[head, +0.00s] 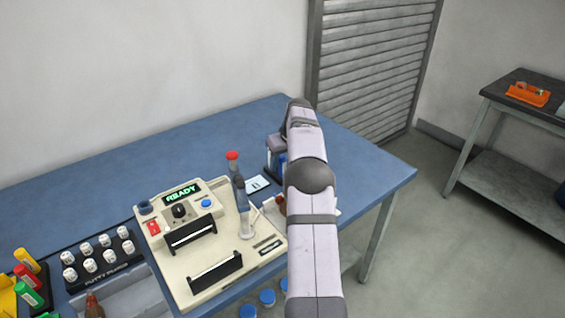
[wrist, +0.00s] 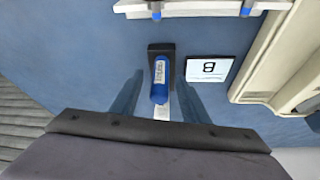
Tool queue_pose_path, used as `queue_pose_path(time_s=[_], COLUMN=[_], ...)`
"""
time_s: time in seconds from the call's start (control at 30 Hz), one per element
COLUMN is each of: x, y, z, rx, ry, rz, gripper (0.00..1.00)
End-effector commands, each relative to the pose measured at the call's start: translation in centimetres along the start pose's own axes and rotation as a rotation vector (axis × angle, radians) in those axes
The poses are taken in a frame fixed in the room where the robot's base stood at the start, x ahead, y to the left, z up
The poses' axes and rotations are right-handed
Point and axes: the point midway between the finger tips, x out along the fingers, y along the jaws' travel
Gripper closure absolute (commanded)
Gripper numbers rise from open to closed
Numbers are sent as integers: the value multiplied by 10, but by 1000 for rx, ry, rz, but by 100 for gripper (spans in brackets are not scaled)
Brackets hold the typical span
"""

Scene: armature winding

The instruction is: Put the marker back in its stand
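In the wrist view the marker (wrist: 160,78) is blue with a white printed label. Its far end meets a small black stand (wrist: 155,48), and its blue near end points towards the camera. It looks upright in the stand, but how deep it sits cannot be told. My gripper (wrist: 158,88) is open, with one blue finger on each side of the marker and a visible gap on both sides. In the head view my gripper (head: 274,160) is at the blue table's far right part, partly behind my arm, and the marker cannot be made out clearly.
A white card (wrist: 208,69) with a dark symbol lies beside the stand. A cream winding machine (head: 183,248) with a READY display stands to the left in the head view. The table's back is clear.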

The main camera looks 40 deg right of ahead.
Motion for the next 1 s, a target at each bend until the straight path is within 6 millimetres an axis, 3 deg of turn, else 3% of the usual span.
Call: queue_pose_path(time_s=[0.37, 0.8, 1.0], x=[-6, -60, -72], y=[0, 1, 0], z=[0, 0, 0], rx=[0, 0, 0], ry=[1, 2, 0], rz=[1, 2, 0], gripper=[59, 59, 59])
